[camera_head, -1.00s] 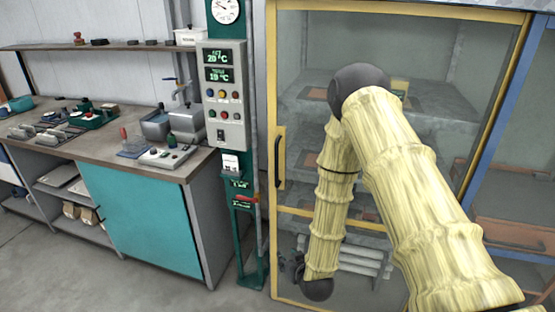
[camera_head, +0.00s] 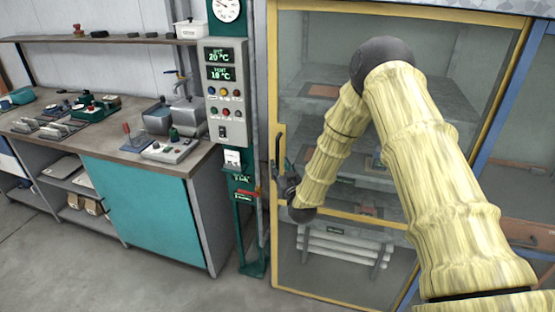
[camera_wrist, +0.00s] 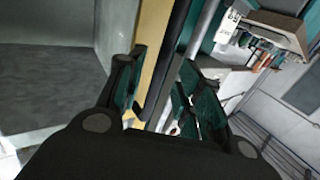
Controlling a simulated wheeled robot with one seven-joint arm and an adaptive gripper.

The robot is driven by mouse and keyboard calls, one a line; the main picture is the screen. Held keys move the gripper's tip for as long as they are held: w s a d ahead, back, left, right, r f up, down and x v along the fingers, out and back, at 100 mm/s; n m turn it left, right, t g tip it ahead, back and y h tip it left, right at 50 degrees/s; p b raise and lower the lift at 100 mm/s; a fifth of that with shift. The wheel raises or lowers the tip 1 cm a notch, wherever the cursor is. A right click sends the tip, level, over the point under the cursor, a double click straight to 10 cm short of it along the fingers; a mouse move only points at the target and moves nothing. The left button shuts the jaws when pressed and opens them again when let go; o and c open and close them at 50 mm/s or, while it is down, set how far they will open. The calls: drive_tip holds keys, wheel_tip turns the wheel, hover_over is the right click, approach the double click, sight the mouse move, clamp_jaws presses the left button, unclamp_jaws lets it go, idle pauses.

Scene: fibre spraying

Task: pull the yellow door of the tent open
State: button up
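The tent's glazed door has a yellow frame (camera_head: 400,13) and appears shut against the tent. A dark upright handle (camera_head: 278,150) is on its left frame bar. My gripper (camera_head: 283,178) is at the lower part of this handle, in front of the left frame bar. In the wrist view my gripper (camera_wrist: 158,95) is open, with green-faced fingers apart. The dark handle bar (camera_wrist: 170,55) runs between or just beyond the fingertips, beside the yellow frame (camera_wrist: 150,40). I cannot tell whether a finger touches it.
A green post (camera_head: 252,225) with a control box (camera_head: 223,90) stands close to the left of the door. Further left is a workbench (camera_head: 145,205) with tools. The blue frame (camera_head: 510,90) borders the door's right side. Grey floor (camera_head: 180,290) is free in front.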

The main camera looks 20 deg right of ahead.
sight(278, 163)
drive_tip(key=shift+w+p, duration=0.55)
drive_tip(key=shift+w, duration=1.5)
clamp_jaws()
